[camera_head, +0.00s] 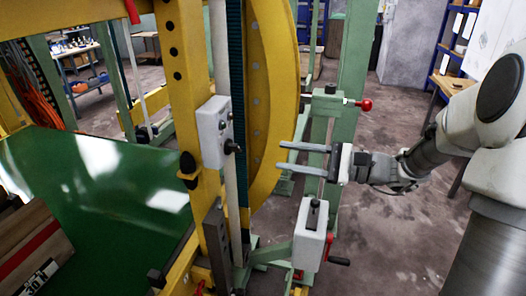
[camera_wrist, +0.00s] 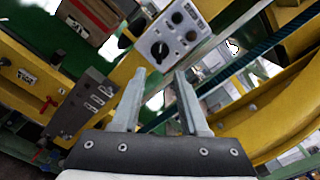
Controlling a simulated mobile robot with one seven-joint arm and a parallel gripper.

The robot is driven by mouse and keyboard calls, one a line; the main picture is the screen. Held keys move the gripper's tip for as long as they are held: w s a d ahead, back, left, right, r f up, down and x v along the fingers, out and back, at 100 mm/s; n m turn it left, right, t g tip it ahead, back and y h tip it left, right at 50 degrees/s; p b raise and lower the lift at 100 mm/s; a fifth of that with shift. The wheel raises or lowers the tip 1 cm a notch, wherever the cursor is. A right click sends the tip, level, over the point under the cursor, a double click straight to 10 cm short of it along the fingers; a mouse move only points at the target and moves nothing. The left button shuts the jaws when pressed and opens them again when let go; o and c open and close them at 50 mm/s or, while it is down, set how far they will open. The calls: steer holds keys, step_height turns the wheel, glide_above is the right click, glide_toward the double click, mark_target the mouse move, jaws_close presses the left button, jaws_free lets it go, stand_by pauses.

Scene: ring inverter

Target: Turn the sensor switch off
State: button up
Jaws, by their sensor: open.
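No label reading "sensor switch" is legible, so I cannot tell which control it is. A white control box (camera_head: 212,131) is fixed to the yellow post, with a black knob on its side. In the wrist view, a white box (camera_wrist: 168,32) shows several dark round knobs on its face, beyond my fingertips. A grey panel (camera_wrist: 84,103) with several small controls shows at the left. My gripper (camera_head: 280,156) is open and empty, its fingers pointing left in front of the yellow ring. Its two fingers also show in the wrist view (camera_wrist: 160,74), apart from the white box.
The curved yellow ring (camera_head: 270,100) and yellow post (camera_head: 183,75) stand close to my fingers. A grey box (camera_head: 309,237) with a black lever is below my gripper. A red knob (camera_head: 365,104) juts from the green frame above. Bare floor (camera_head: 400,235) lies to the right.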

steer(key=v, duration=0.7)
steer(key=shift+d, duration=0.2)
